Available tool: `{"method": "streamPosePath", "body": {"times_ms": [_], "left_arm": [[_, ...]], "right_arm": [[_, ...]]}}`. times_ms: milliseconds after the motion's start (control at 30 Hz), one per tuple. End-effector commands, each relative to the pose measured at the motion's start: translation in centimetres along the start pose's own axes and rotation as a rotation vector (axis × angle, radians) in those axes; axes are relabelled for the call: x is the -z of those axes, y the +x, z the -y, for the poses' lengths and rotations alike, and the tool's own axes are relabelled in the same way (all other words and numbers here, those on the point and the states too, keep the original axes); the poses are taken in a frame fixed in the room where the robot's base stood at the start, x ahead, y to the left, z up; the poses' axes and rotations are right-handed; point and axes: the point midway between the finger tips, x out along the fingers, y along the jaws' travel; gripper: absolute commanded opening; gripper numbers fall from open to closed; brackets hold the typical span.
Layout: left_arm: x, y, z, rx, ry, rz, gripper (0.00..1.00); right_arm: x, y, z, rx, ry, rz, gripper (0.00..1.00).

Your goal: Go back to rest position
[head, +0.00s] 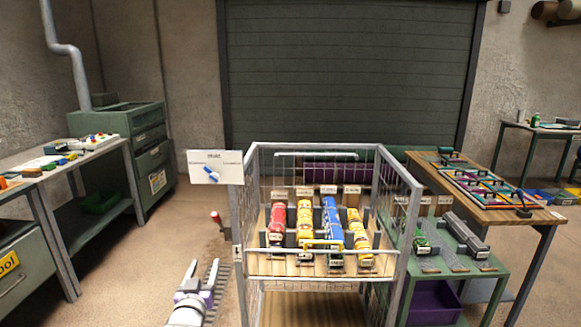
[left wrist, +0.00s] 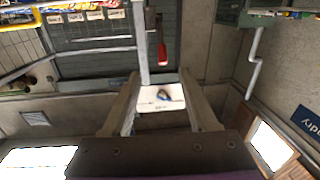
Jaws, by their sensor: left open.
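My left gripper (head: 203,277) is low in the head view, left of the wire cart (head: 392,255). Its two fingers are apart with nothing between them. In the left wrist view the open fingers (left wrist: 160,84) frame a white sign (left wrist: 160,98) beyond them. That sign (head: 215,166), with a blue knob, is at the cart's upper left corner in the head view. A red-ended handle (head: 215,217) sticks out left of the cart, and shows in the left wrist view (left wrist: 162,54). My right gripper is not in view.
The cart holds red, yellow and blue cylinder-like items in lanes (head: 332,222). A green bench (head: 455,262) and a wooden table (head: 430,170) stand to its right. A workbench (head: 30,165) and green cabinet (head: 135,125) are at left. Floor (head: 130,250) between them is clear.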

Motion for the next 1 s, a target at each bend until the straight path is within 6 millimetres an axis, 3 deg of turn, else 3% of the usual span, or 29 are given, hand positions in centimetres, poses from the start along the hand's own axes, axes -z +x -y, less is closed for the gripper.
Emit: {"method": "streamPosePath", "body": {"times_ms": [33, 167, 400, 500, 700, 800, 900, 1000], "left_arm": [[-0.7, -2.4, -0.3, 0.006, 0.003, 0.082, 0.59], [-3.8, -8.9, -0.7, 0.017, 0.017, 0.312, 0.59], [-10.8, -23.3, -1.2, 0.014, 0.048, 0.721, 0.59], [-13.4, -28.7, -1.2, 0.006, 0.058, 0.858, 0.59], [-17.6, -37.4, -1.2, -0.012, 0.077, 1.076, 0.59], [-19.0, -41.2, -1.2, -0.023, 0.086, 1.166, 0.59], [-15.2, -40.6, -1.4, -0.022, 0.084, 1.143, 0.59], [-12.7, -40.4, -1.6, -0.021, 0.084, 1.134, 0.59]], "right_arm": [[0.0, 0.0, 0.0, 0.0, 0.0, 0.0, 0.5], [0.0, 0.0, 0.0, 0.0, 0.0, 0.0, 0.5], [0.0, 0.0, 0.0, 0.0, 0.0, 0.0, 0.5], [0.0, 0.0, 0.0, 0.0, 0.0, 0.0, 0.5], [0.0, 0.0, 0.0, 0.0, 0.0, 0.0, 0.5], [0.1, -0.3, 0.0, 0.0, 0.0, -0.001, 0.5], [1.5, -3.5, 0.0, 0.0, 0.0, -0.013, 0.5], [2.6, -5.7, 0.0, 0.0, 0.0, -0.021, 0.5]]}}
